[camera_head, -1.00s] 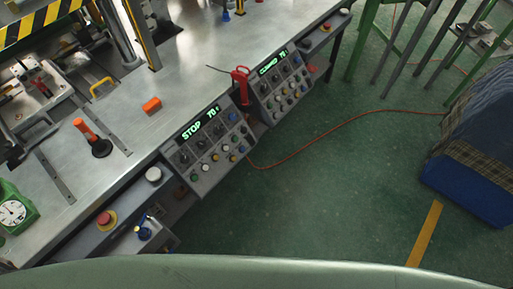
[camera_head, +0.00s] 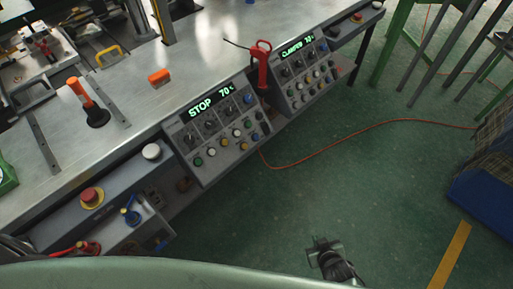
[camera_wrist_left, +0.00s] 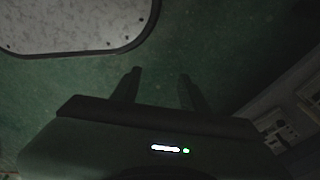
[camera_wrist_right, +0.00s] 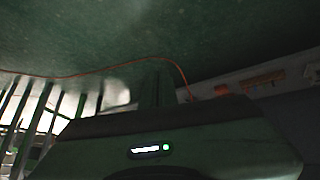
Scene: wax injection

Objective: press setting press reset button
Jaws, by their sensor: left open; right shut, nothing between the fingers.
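A sloped control panel (camera_head: 216,130) with a green "STOP 70" display (camera_head: 211,101) stands at the bench's front edge. It carries several dark knobs and rows of small green, white, yellow and blue buttons. A second panel (camera_head: 303,75), with another green display, stands to its right. I cannot read the labels to tell which button is the reset. My right gripper (camera_head: 318,243) is over the floor, below and right of the panels and clear of them. Its fingers are together and empty in the right wrist view (camera_wrist_right: 157,85). My left gripper (camera_wrist_left: 158,75) is open and empty over green floor.
A red-handled tool (camera_head: 262,68) stands between the panels. A red emergency button (camera_head: 91,196) and a white round knob (camera_head: 151,151) sit on the bench front at left. An orange cable (camera_head: 370,127) crosses the open green floor. A blue object (camera_head: 483,200) is at right.

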